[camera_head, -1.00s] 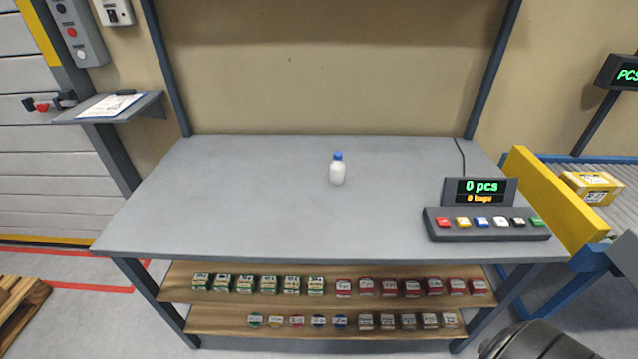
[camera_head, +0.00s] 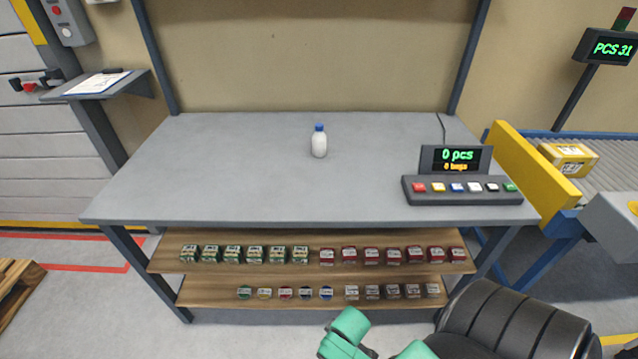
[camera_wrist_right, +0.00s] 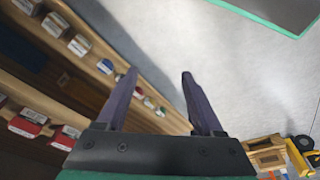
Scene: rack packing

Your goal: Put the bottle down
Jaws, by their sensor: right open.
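A small white bottle with a blue cap (camera_head: 319,143) stands upright on the grey table (camera_head: 230,165), a little right of its middle, in the head view. Nothing is touching it. My right arm comes in at the bottom right of the head view, low in front of the table. In the right wrist view my right gripper (camera_wrist_right: 157,85) is open, with nothing between its two dark fingers, and the shelves are beside it. My left gripper is in neither view.
Under the tabletop are two wooden shelves (camera_head: 310,292) with rows of small green, red and grey boxes and round tins. A button panel with a display (camera_head: 460,190) stands at the table's right. A conveyor (camera_head: 610,165) with a yellow box (camera_head: 568,158) is further right. The tabletop's left half is clear.

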